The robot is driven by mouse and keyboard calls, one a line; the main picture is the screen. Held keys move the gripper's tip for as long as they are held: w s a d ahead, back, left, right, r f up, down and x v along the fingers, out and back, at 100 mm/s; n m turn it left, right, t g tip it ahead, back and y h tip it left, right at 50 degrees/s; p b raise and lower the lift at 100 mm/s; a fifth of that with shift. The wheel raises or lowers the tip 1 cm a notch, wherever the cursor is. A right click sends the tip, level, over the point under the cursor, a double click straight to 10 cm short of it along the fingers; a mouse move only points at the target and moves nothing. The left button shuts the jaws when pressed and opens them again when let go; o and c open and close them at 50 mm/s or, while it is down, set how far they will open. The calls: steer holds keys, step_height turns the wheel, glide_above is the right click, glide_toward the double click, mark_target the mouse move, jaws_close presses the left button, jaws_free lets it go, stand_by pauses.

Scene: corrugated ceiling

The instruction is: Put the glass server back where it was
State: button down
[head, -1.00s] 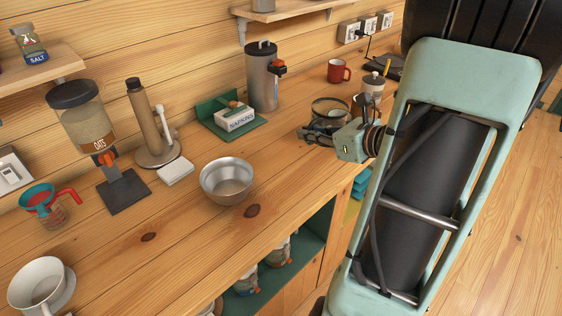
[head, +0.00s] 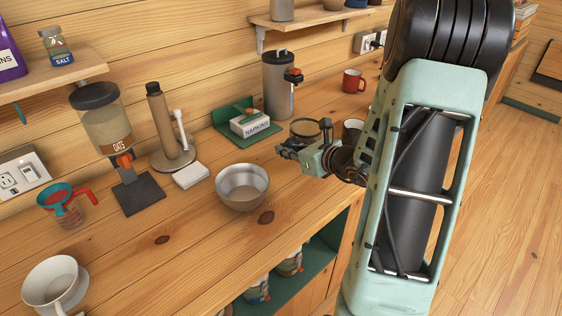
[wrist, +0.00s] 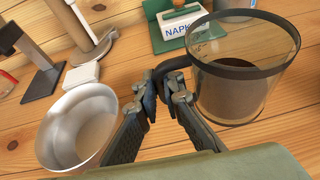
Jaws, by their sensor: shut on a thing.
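The glass server (head: 305,128) is a clear cylinder with a dark rim and a black handle. In the wrist view the fingers (wrist: 165,80) meet at the handle, left of the glass. The server looks upright; I cannot tell whether its base touches the counter.
A metal bowl (head: 242,187) stands left of my gripper. The napkin box (head: 250,124) on its green holder, a tall canister (head: 278,85) and a red mug (head: 353,81) are behind. Bare counter (head: 180,255) lies in front.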

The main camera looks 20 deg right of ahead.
mark_target(285, 159)
steer(key=f, duration=0.1)
steer(key=w+f, duration=0.1)
steer(key=a+f, duration=0.1)
steer(key=shift+w+f, duration=0.25)
steer(key=shift+f, duration=0.6)
steer(key=shift+f+b, duration=0.15)
steer(key=shift+b, duration=0.15)
steer(key=c, duration=2.1)
jaws_free()
steer(key=shift+s, duration=0.1)
